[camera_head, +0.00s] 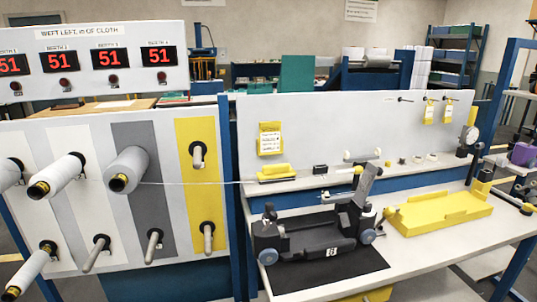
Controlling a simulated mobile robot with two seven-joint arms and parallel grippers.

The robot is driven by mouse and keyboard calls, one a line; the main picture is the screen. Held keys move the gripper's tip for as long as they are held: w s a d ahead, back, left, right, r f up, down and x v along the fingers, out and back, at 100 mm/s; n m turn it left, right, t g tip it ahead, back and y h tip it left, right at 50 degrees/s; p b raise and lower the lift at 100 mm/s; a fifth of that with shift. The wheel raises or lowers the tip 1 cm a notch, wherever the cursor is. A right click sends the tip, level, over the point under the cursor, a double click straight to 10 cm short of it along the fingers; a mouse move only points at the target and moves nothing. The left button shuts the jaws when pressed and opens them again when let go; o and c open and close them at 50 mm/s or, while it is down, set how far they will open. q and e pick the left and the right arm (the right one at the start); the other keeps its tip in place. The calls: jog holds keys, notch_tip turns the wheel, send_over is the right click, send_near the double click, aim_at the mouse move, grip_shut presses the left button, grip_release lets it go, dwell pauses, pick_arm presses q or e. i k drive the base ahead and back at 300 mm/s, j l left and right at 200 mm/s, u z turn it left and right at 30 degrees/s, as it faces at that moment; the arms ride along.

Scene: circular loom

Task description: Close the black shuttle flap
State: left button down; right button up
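The black shuttle (318,238) sits on a dark mat (350,270) on the white workbench. It has blue-grey wheels at its ends and a small white label on its front. Its black flap (366,183) stands raised at the shuttle's right end, leaning a little to the right, so the shuttle is open. The inside of the shuttle looks dark and I cannot make out what lies in it. Neither of my grippers is in view.
A yellow tray (438,212) lies right of the shuttle. A raised shelf behind holds a yellow block (276,172) and small parts. A thread runs from a white spool (127,168) on the left rack towards the bench. The bench front right is clear.

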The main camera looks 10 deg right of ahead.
aim_at(370, 172)
jog(key=l+u, duration=0.1)
jog(key=l, duration=0.45)
jog(key=l+u, duration=0.1)
jog(key=l, duration=0.5)
jog(key=k+l+u, duration=0.1)
jog(key=l, duration=0.45)
jog(key=l+u, duration=0.15)
jog(key=l, duration=0.4)
jog(key=k+l+u, duration=0.1)
jog(key=l, duration=0.45)
jog(key=k+l+u, duration=0.1)
jog(key=l, duration=0.45)
jog(key=k, duration=0.05)
